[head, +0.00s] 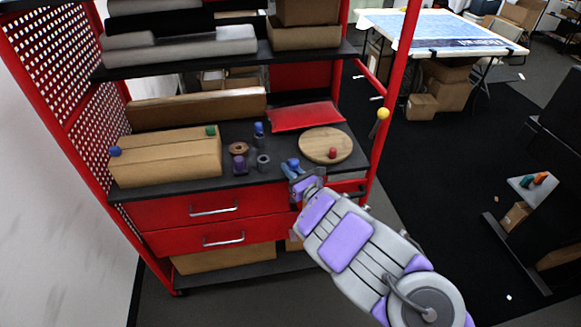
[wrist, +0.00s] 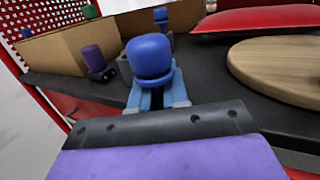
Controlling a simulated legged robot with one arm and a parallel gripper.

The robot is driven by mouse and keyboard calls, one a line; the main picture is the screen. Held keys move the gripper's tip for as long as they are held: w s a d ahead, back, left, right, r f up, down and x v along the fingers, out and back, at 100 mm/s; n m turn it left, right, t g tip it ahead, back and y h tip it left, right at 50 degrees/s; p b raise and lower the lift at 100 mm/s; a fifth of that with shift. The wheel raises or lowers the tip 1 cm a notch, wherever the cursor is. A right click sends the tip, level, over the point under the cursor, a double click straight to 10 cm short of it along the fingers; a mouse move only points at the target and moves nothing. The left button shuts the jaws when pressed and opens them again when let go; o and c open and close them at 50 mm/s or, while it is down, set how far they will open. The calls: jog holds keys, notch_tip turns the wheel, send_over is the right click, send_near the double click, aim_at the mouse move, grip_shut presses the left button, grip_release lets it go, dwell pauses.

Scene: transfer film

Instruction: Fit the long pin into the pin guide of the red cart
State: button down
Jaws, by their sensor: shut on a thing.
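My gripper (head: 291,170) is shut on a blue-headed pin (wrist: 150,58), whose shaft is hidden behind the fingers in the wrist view. The pin's blue head also shows in the head view (head: 293,162), just above the worktop of the red cart (head: 170,212). A grey hollow cylinder (head: 263,163), possibly a pin guide, stands left of my gripper, apart from it. Behind it, another blue-headed piece (head: 259,128) sits at a dark cylinder (head: 259,141); its head shows in the wrist view (wrist: 161,15). I cannot tell which piece is the long pin.
A purple piece (head: 240,166) and a brown ring (head: 238,149) stand further left, beside a cardboard box (head: 168,162). A round wooden board (head: 317,143) with a red knob (head: 332,152) lies to the right. A red cushion-like thing (head: 305,116) lies behind. Cart posts flank the shelf.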

jog(key=shift+f, duration=0.9)
jog(key=shift+f, duration=0.1)
jog(key=c, duration=1.1)
grip_release()
jog(key=shift+a+f, duration=0.1)
jog(key=shift+a, duration=0.05)
jog(key=shift+o, duration=0.2)
jog(key=shift+s, duration=0.1)
